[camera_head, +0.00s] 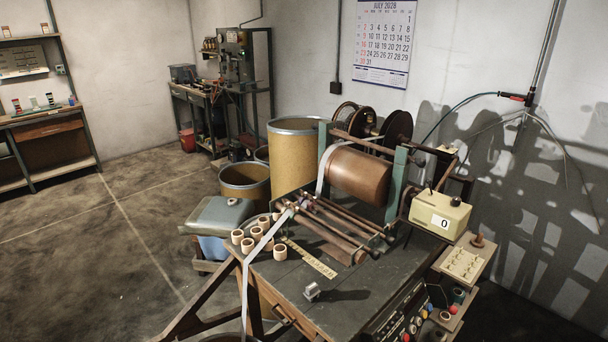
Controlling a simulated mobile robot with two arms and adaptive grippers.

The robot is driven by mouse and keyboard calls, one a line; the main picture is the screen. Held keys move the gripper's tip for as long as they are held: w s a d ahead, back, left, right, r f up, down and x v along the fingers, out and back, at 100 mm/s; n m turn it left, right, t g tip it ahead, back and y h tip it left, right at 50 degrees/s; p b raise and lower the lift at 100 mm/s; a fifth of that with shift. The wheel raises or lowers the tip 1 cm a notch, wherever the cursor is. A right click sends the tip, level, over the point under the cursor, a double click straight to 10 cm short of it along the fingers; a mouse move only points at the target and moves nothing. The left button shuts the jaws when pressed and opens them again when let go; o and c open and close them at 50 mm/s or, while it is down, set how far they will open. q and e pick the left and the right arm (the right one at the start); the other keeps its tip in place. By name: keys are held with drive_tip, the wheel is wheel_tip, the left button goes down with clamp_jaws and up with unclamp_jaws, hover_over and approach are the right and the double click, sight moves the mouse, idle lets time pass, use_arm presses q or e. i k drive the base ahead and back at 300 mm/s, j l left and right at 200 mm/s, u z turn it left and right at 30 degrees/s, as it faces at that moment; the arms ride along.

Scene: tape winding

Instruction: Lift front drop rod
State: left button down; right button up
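Several parallel rods lie low across the winding machine, in front of the copper-coloured drum (358,174). The frontmost rod (328,238) lies lowest in the group, nearest the bench top. I cannot tell for sure which of these is the drop rod. A pale tape (266,238) comes down by the left side of the drum, reaches the left ends of the rods and runs off over the front left of the bench. Neither of my grippers is in view.
The dark bench (365,308) holds several small cardboard cores (280,252), a yellow ruler (318,263) and a metal block (312,291). A counter box (440,214) reading 0 stands at the right. Fibre drums (293,160) stand behind. Floor at the left is clear.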

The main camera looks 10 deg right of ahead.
sight(375, 255)
drive_tip(key=i+l+u, duration=0.1)
drive_tip(key=l+u, duration=0.15)
drive_tip(key=l, duration=0.55)
drive_tip(key=l+u, duration=0.3)
drive_tip(key=l, duration=0.45)
